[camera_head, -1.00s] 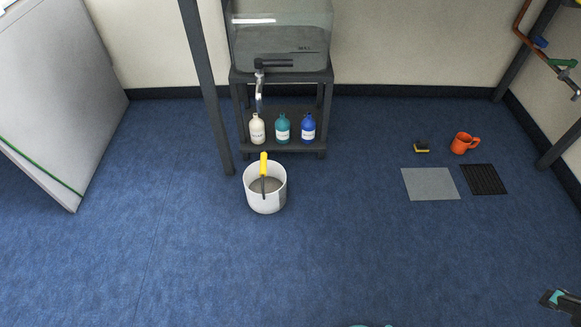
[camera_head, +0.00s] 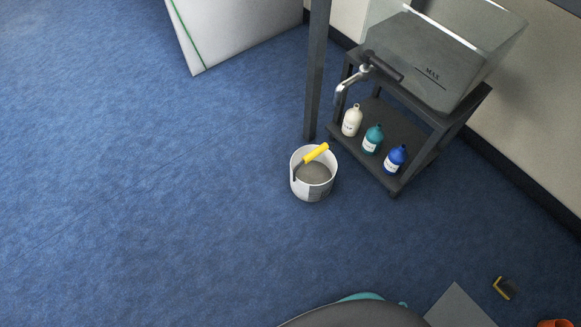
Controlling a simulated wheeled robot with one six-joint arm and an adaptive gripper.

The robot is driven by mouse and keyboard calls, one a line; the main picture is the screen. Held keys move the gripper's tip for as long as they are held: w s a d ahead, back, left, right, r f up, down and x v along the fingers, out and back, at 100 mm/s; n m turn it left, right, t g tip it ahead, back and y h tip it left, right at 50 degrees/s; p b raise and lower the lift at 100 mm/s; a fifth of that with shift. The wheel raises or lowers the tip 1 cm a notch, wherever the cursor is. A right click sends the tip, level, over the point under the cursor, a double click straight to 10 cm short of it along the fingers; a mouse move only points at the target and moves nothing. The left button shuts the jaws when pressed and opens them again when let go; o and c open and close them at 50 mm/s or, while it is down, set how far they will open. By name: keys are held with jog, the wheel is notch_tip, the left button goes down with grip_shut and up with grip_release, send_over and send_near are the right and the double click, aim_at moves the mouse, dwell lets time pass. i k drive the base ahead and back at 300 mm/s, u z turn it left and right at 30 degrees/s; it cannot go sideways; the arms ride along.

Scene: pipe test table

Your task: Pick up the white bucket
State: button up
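The white bucket (camera_head: 314,190) stands upright on the blue carpet, just left of the dark stand. A tool with a yellow handle (camera_head: 316,153) rests at its rim, tilted up to the right. The inside of the bucket looks grey. A dark rounded shape with teal parts at the bottom edge appears to be part of my own body. My gripper is not in view.
A dark stand (camera_head: 418,162) holds a clear tank (camera_head: 440,50) with a tap, and white (camera_head: 352,121), teal (camera_head: 372,140) and blue (camera_head: 395,160) bottles on its lower shelf. A dark post (camera_head: 316,75) rises behind the bucket. Carpet to the left is clear.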

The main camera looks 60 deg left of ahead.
aim_at(313, 168)
jog(key=u, duration=0.9)
jog(key=i, duration=0.8)
jog(key=u, duration=0.85)
